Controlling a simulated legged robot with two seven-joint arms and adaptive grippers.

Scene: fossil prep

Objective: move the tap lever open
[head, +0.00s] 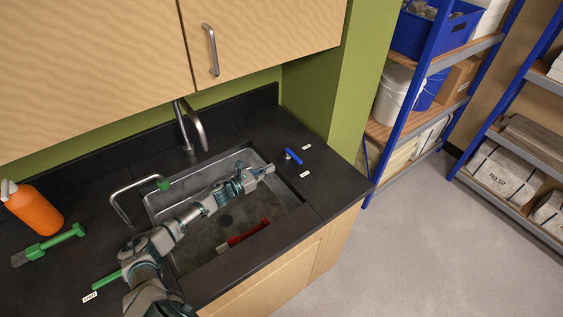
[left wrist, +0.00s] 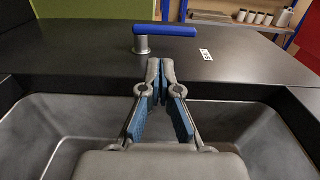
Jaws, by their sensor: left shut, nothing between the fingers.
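The blue tap lever (head: 293,156) sits on a short metal post on the black counter, to the right of the sink. In the left wrist view the lever (left wrist: 165,31) lies crosswise ahead of my fingertips, with a gap of counter between. My left gripper (head: 268,170) is over the sink's right edge, just left of the lever. In the left wrist view my left gripper (left wrist: 161,66) has its fingertips together with nothing between them. A metal spout (head: 191,125) stands behind the sink. My right gripper is not in view.
The sink basin (head: 185,258) holds a red-handled tool (head: 247,233). White labels (head: 307,147) lie near the lever. A green-handled brush (head: 55,243) and an orange bottle (head: 35,208) are at the left. A wooden cabinet (head: 270,30) hangs above.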

